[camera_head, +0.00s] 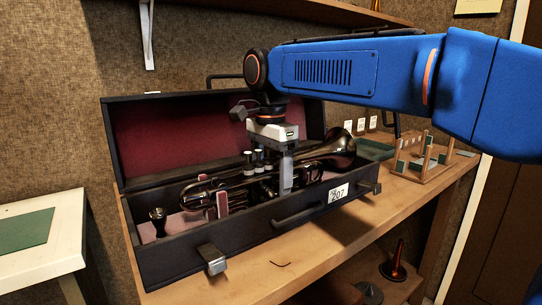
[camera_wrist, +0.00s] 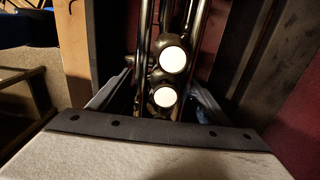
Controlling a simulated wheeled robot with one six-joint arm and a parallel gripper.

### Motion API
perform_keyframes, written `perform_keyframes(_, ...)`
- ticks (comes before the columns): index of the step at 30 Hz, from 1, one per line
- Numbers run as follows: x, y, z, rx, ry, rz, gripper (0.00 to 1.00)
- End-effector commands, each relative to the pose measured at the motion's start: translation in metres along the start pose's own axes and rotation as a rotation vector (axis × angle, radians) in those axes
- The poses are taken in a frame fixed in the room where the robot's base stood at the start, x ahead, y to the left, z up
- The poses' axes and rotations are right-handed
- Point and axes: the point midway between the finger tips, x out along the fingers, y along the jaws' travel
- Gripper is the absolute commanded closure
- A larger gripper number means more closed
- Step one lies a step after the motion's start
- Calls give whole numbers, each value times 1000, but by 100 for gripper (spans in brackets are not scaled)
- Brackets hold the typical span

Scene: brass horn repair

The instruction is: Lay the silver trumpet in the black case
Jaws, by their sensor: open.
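The black case (camera_head: 230,234) stands on the wooden bench with its lid up and a dark red lining showing. The silver trumpet (camera_head: 335,150) lies lengthwise in the case, its bell toward the right and slightly above the front wall. Its valve caps (camera_wrist: 172,60) show close up in the wrist view. My gripper (camera_head: 286,190) points down over the valve section, with its fingers (camera_wrist: 158,98) on either side of the trumpet. The jaws are open. The fingers hide part of the trumpet, so I cannot tell whether they touch it.
A mouthpiece (camera_head: 158,219) stands at the case's left end. The case's front latch (camera_head: 212,259) hangs open. A wooden rack (camera_head: 428,160) stands right of the case. The bench front (camera_head: 345,215) is mostly clear. A white table (camera_head: 40,255) is at left.

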Motion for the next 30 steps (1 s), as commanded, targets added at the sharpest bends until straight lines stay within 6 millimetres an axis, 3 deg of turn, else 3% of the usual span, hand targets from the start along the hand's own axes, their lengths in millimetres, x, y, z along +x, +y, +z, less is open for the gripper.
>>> perform_keyframes(5, -25, -1, 0, 0, 0, -3, 29)
perform_keyframes(21, -132, -1, 0, 0, 0, -3, 29)
perform_keyframes(30, -165, 0, 0, 0, 0, -3, 29)
